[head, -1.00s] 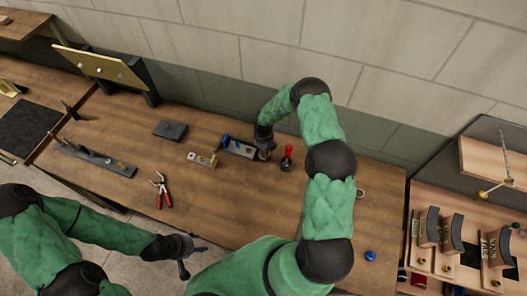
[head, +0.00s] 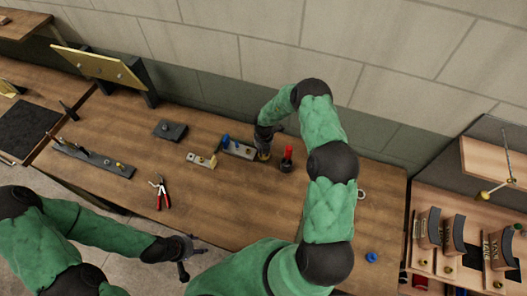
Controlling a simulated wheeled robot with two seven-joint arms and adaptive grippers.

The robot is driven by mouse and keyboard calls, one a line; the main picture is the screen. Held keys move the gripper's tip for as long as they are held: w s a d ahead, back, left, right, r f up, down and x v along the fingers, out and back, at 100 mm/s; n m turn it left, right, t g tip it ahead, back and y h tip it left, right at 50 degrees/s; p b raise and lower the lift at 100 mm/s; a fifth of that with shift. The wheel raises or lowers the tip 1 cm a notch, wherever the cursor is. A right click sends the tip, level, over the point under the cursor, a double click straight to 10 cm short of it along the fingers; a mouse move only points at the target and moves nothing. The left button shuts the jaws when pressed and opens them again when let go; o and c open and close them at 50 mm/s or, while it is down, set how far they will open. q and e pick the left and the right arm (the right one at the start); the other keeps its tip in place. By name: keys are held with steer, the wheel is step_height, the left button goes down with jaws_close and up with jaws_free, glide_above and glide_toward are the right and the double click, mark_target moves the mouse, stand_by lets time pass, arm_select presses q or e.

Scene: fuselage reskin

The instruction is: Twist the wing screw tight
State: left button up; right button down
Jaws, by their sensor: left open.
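A grey block fixture (head: 239,150) with blue parts on it lies near the back middle of the bench. A small brass-coloured piece (head: 264,157) shows at its right end, right under my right gripper (head: 264,149); it may be the wing screw, but it is too small to be sure. My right gripper points down there, and its fingers are mostly hidden, so I cannot tell if they are shut or touching. My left gripper (head: 193,262) is open and empty in front of the bench's front edge, away from the fixture.
A red-topped tool (head: 287,158) stands just right of my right gripper. A pale block (head: 201,160) lies left of the fixture. Red-handled pliers (head: 162,193), a dark rail (head: 95,161), a dark plate (head: 170,130) and a blue knob (head: 371,257) lie on the bench (head: 225,205).

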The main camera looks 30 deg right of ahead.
steer(key=shift+d+r, duration=0.1)
steer(key=shift+d, duration=0.05)
steer(key=c, duration=1.3)
jaws_free()
steer(key=shift+o, duration=0.3)
step_height(320, 180, up, 12)
